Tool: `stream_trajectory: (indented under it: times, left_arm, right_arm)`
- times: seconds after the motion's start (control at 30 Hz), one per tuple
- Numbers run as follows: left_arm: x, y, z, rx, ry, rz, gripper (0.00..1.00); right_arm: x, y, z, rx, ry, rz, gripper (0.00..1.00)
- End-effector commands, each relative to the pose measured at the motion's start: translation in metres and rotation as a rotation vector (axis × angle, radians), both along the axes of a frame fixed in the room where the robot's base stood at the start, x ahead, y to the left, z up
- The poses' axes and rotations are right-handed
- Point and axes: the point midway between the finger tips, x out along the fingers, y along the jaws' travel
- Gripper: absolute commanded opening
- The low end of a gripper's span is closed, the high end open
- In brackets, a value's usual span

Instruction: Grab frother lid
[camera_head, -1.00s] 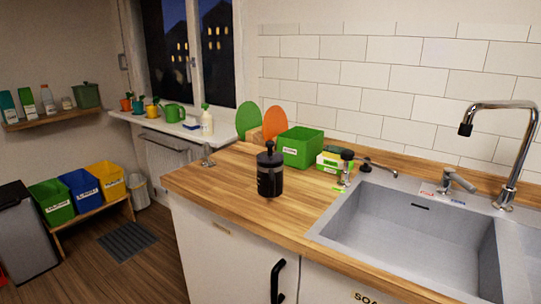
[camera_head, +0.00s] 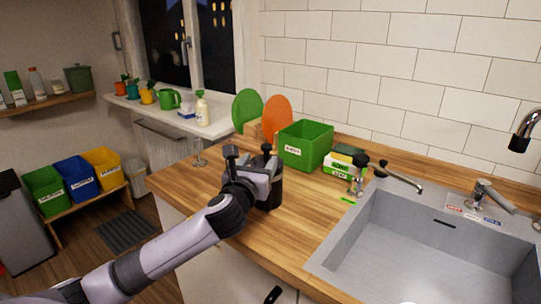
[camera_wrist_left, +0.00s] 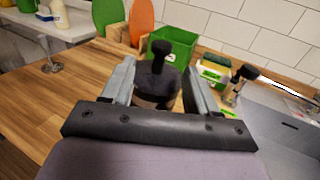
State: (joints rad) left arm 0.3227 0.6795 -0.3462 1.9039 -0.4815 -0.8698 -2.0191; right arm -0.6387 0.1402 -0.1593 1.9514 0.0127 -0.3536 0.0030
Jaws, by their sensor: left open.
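The black frother (camera_head: 274,190) stands upright on the wooden counter, partly hidden behind my left gripper in the head view. Its lid (camera_wrist_left: 157,80) is dark with a knobbed handle on top, and it shows between the fingers in the left wrist view. My left gripper (camera_head: 248,156) is open, with its fingers at about lid height. In the left wrist view the fingers (camera_wrist_left: 158,82) stand on either side of the lid and handle. I cannot tell whether either finger touches it. My right gripper is not in view.
A green bin (camera_head: 305,147) stands behind the frother, with green and orange boards (camera_head: 276,116) beside it. A glass (camera_head: 199,152) stands to the left.

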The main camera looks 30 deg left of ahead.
Motion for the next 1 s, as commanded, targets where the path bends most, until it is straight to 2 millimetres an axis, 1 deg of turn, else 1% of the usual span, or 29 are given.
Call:
stream_trajectory:
  times: [0.37,0.6,0.7,0.83,1.0]
  left_arm:
    - [0.026,0.008,0.002,0.002,0.000,0.002,0.59]
    - [0.053,0.017,0.002,0.000,0.000,0.002,0.59]
    - [0.061,0.019,0.002,0.001,-0.001,0.002,0.59]
    - [0.066,0.021,0.001,0.002,0.001,0.001,0.59]
    - [0.067,0.021,0.001,0.002,0.001,0.000,0.59]
  right_arm:
    - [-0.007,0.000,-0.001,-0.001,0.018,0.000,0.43]
    - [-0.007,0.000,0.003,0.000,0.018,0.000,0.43]
    - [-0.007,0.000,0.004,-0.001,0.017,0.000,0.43]
    - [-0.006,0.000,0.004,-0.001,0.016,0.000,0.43]
    - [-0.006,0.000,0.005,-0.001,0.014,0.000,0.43]
